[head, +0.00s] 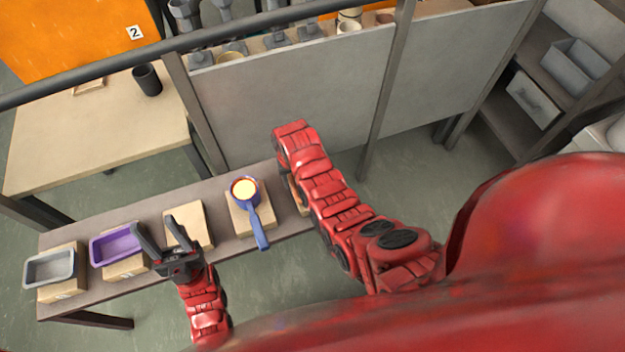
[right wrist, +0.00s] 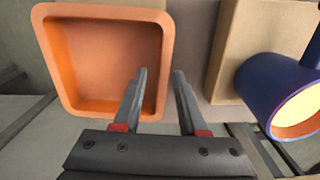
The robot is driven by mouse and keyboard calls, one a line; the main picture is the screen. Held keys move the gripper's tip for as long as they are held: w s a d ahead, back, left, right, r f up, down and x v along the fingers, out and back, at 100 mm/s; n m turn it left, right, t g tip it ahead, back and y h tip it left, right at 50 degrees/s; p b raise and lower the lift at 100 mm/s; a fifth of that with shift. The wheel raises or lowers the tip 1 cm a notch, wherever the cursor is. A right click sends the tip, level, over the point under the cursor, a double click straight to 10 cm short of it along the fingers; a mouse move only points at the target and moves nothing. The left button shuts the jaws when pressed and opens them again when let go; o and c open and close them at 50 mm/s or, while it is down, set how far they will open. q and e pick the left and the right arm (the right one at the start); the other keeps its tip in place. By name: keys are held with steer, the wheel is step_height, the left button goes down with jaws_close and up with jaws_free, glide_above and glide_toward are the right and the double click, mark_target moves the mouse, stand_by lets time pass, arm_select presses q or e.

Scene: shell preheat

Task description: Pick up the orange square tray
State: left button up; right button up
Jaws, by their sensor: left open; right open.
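The orange square tray (right wrist: 60,60) fills the upper left of the right wrist view, its open side facing the camera. It looks empty. My right gripper (right wrist: 160,72) is open, with its fingertips on either side of the tray's right wall in that picture; I cannot tell the depth or whether they touch. In the head view the tray and my right gripper are hidden behind my right arm. My left gripper (head: 155,223) is open and empty, in front of the bench between the purple tray and a bare wooden block.
A blue pan (head: 262,238) with yellow contents stands on a block beside my right arm; it also shows in the right wrist view (right wrist: 262,85). A purple tray (head: 98,254), grey tray (head: 50,270) and bare block (head: 192,222) stand further left. A grey panel (head: 290,100) rises behind.

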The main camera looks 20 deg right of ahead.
steer(key=shift+f, duration=0.2)
jaws_close()
stand_by(1.3)
